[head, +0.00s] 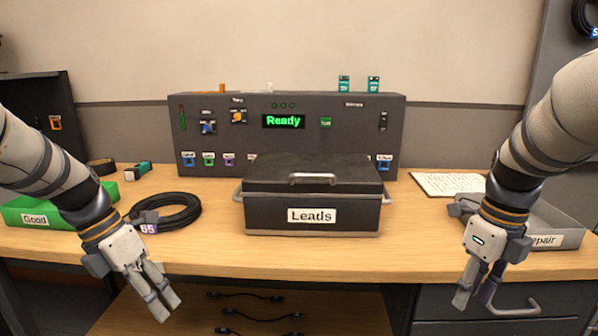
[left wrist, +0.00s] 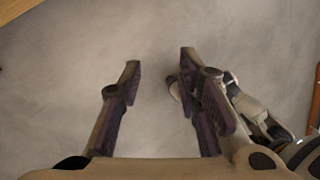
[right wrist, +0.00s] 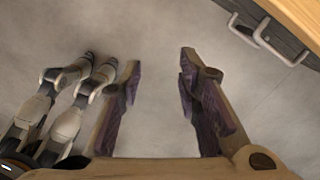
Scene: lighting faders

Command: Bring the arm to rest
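My left gripper (head: 162,300) hangs in front of the bench edge at the lower left in the head view. In the left wrist view (left wrist: 160,75) its two fingers stand apart with only bare floor between them. My right gripper (head: 472,297) hangs in front of the drawers at the lower right. In the right wrist view (right wrist: 160,75) its fingers are also apart and empty above the floor. Neither gripper touches anything.
A dark case labelled Leads (head: 270,214) sits on the wooden bench (head: 205,255) before a control panel (head: 345,145) reading Ready. A green Good tray (head: 22,208), a black cable coil (head: 185,204) and a grey Repair tray (head: 565,225) flank it. A drawer handle (head: 520,308) juts out near my right gripper.

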